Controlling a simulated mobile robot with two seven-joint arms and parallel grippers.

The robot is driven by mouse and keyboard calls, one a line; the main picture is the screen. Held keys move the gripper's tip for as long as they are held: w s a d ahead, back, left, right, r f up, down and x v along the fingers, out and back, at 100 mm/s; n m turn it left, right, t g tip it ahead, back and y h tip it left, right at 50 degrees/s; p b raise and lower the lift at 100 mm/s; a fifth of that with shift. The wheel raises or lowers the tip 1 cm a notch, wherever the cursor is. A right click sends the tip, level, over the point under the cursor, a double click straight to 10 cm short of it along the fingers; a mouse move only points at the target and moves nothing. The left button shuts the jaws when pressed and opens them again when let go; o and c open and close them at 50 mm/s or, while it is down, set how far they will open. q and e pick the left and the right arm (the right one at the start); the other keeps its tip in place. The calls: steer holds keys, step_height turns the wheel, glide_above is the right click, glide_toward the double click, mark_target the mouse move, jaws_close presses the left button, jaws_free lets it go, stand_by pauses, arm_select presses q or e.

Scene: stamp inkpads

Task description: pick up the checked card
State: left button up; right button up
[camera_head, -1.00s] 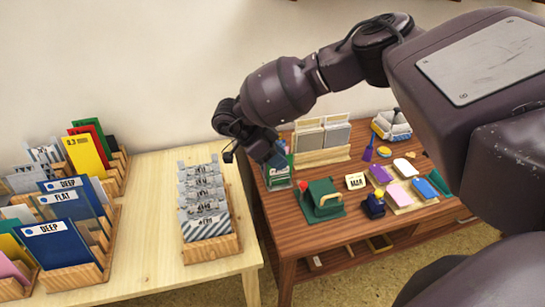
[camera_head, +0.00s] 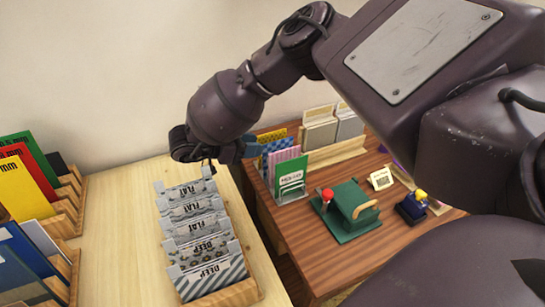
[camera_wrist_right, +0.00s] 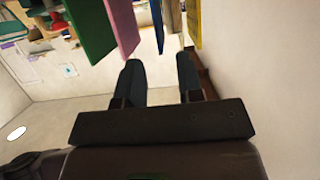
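A blue card (camera_head: 268,149) with what looks like a checked pattern stands upright in a small rack on the brown desk, between a yellow patterned card (camera_head: 272,135) and a pink card (camera_head: 281,158). A green card (camera_head: 291,172) stands in front. My right gripper (camera_head: 242,150) is just left of these cards, its fingers partly hidden by the wrist. In the right wrist view, the gripper (camera_wrist_right: 159,80) is open and empty. The blue card's edge (camera_wrist_right: 158,25) lies ahead of the gap between the fingers. My left gripper is not in view.
A card holder (camera_head: 232,292) with several grey patterned cards stands on the pale table, below my right wrist. A green stamp press (camera_head: 350,212) and a wooden rack (camera_head: 335,150) stand on the desk to the right. Coloured folders (camera_head: 25,185) stand at far left.

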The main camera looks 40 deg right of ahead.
mark_target(286, 143)
steer(key=shift+r+b+x, duration=0.2)
steer(key=shift+r+x, duration=0.05)
steer(key=shift+x, duration=1.3)
steer(key=shift+r+b+x, duration=0.2)
steer(key=shift+x, duration=1.35)
steer(key=shift+d, duration=0.1)
jaws_close()
